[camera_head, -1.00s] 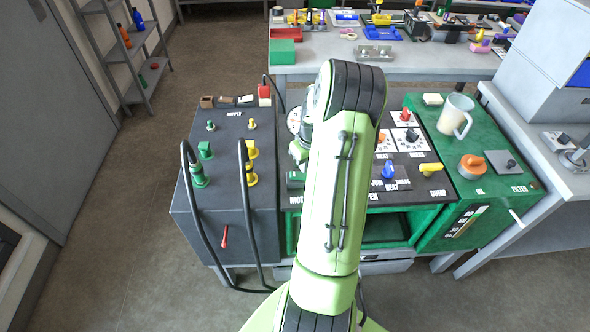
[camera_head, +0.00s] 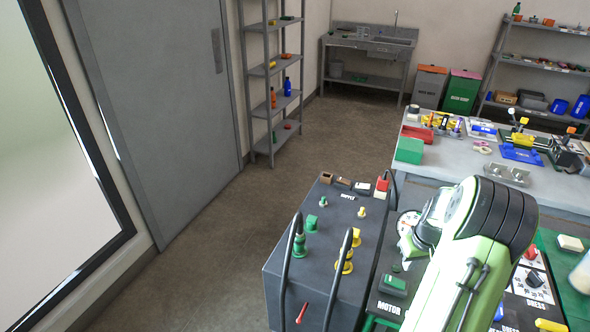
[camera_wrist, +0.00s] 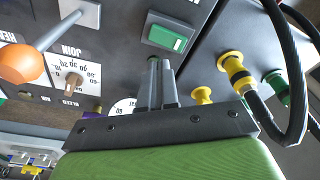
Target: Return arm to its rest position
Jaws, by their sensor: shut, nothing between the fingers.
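My arm (camera_head: 465,265) is bent over the cart's control panel at the lower right of the head view. My gripper (camera_wrist: 158,70) shows in the wrist view with its two fingers together and nothing between them. The fingers point toward the dark panel near the green rocker switch (camera_wrist: 167,38); I cannot tell the exact gap. The same switch, labelled MOTOR, shows in the head view (camera_head: 394,284). In the head view my gripper is hidden behind my arm.
The supply box (camera_head: 335,225) with standing black hoses is left of my arm. A hose (camera_wrist: 290,70) loops close by the gripper's right in the wrist view. An orange-knobbed lever (camera_wrist: 22,62) is at left. A workbench (camera_head: 440,175) stands behind; the floor at left is clear.

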